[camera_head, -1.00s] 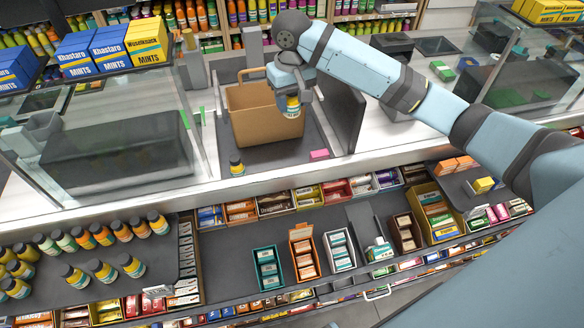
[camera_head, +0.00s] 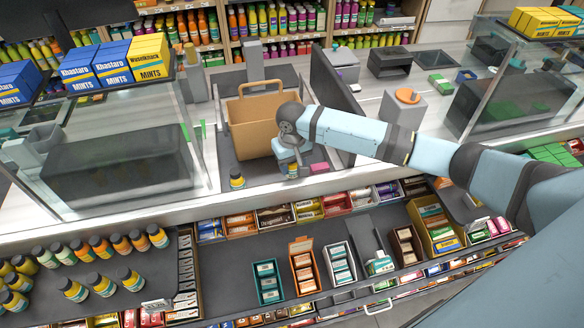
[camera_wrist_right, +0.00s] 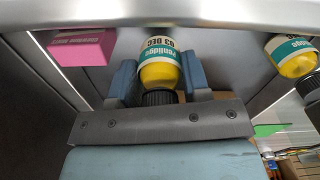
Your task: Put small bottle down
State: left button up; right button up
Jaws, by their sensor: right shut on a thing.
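The small bottle (camera_wrist_right: 159,72), yellow with a white and teal label and a black cap, is between the two blue fingers of my right gripper (camera_wrist_right: 155,80), which is shut on it. In the head view my right gripper (camera_head: 291,165) is low over the counter in front of the brown basket (camera_head: 258,120). The held bottle is mostly hidden there, and I cannot tell whether it touches the counter. A second small bottle (camera_head: 237,180) stands to the left, and it also shows in the wrist view (camera_wrist_right: 291,57). My left gripper is not in view.
A pink box (camera_head: 318,168) lies just right of my right gripper, and it also shows in the wrist view (camera_wrist_right: 80,47). A dark upright panel (camera_head: 335,98) stands behind it. Candy boxes and a shelf of bottles (camera_head: 95,285) are below the counter edge.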

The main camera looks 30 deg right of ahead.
notch_tip(320, 180, down, 2)
jog(key=o, duration=1)
jog(key=shift+f, duration=0.1)
jog(key=shift+c, duration=0.2)
notch_tip(320, 180, up, 12)
jog(key=shift+r, duration=0.15)
jog(key=shift+a, duration=0.1)
